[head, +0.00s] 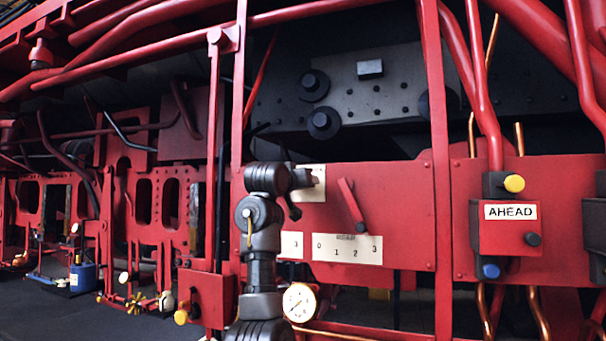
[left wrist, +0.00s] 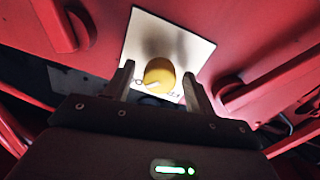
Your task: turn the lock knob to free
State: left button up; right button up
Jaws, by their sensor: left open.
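The lock knob (left wrist: 159,74) is a yellow round knob with a white pointer mark, on a white plate (left wrist: 185,42) with partly hidden lettering, in the left wrist view. My left gripper (left wrist: 157,82) is open, with one finger on each side of the knob; I cannot tell whether they touch it. In the head view my left gripper (head: 295,191) is at the white plate (head: 316,184) on the red panel. The gripper and wrist hide the knob there. My right gripper is not in view.
A red lever (head: 351,206) stands out from the panel right of my gripper, above a numbered scale plate (head: 347,249). A gauge (head: 300,302) sits below. A red vertical post (head: 440,160) and a box marked AHEAD (head: 511,237) are farther right.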

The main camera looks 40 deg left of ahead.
pick_arm(q)
jog(key=shift+w+a, duration=0.1)
jog(key=shift+w, duration=0.3)
jog(key=shift+c, duration=0.2)
jog(key=c, duration=0.9)
